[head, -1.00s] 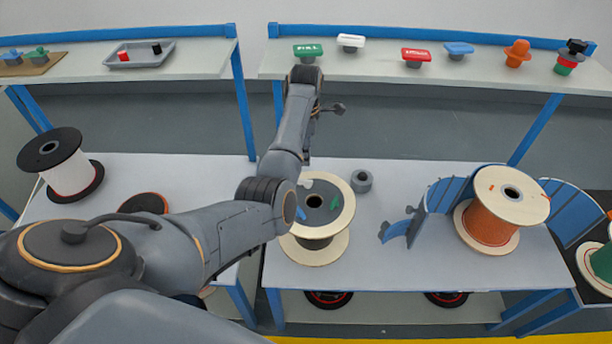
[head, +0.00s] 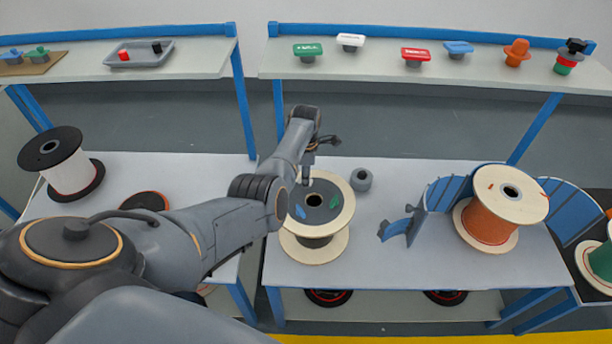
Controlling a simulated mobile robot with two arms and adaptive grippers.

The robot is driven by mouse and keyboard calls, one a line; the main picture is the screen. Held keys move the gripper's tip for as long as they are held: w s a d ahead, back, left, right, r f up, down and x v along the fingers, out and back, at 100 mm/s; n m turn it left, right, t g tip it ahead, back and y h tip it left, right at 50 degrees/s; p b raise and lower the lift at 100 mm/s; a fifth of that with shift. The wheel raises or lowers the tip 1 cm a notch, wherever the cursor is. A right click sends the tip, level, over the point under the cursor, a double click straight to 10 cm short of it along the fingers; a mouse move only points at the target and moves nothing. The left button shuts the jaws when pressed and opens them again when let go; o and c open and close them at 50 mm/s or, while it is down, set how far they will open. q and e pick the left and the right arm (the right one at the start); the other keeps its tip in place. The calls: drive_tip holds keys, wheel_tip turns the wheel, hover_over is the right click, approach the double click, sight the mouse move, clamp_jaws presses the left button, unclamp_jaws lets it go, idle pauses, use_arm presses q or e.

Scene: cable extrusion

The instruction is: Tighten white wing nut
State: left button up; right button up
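A cable spool (head: 330,238) with a cream rim and dark grey top plate stands on the table. A blue wing nut (head: 299,212) and a green wing nut (head: 334,202) show on its plate, around a dark centre hole. My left gripper (head: 308,182) points down at the far left part of the plate, where the white wing nut sits. The gripper covers that nut, so I cannot clearly see it or whether the fingers are closed on it. My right gripper is not in view.
A grey ring-shaped part (head: 361,180) lies just right of the spool. A blue curved guard (head: 448,194) and an orange cable spool (head: 490,222) stand further right. A shelf (head: 380,68) with coloured knobs runs behind. A black-and-white spool (head: 68,172) stands at left.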

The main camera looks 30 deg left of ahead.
use_arm(q)
clamp_jaws()
